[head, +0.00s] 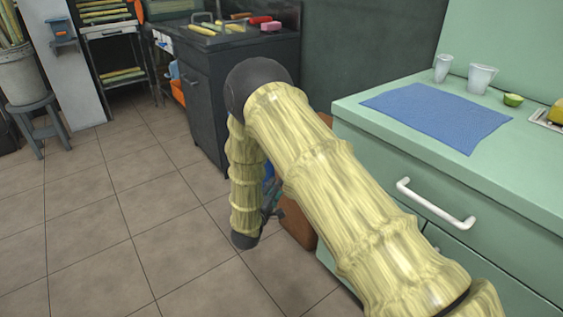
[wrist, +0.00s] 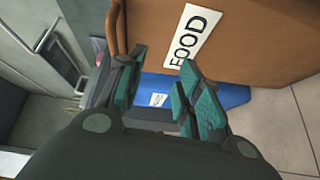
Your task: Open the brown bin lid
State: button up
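The brown bin (wrist: 250,40) fills the upper part of the wrist view, with a white label reading FOOD on its face. In the head view the brown bin (head: 298,224) stands on the floor beside the green counter, mostly hidden behind my arm. I cannot clearly make out its lid or whether it is open. My gripper (wrist: 158,82) is open, its teal-padded fingers apart with nothing visible held between them. It is close to the bin; contact cannot be told. In the head view my gripper (head: 273,198) is mostly hidden by my arm.
A blue object (wrist: 232,95) shows behind the fingers, below the brown bin in the picture. The green counter (head: 450,175) with a white drawer handle (head: 436,205) is at the right. A dark cabinet (head: 215,95) stands behind. The tiled floor (head: 100,220) at left is clear.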

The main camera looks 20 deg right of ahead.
jog(key=w+a+r+h+b, duration=0.2)
jog(key=w+r+h, duration=0.15)
jog(key=r, duration=0.25)
jog(key=b+x, duration=0.1)
jog(key=x, duration=0.4)
jog(key=b+x, duration=0.2)
jog(key=x, duration=0.3)
jog(key=shift+d+f, duration=0.2)
jog(key=shift+d, duration=0.15)
grip_shut()
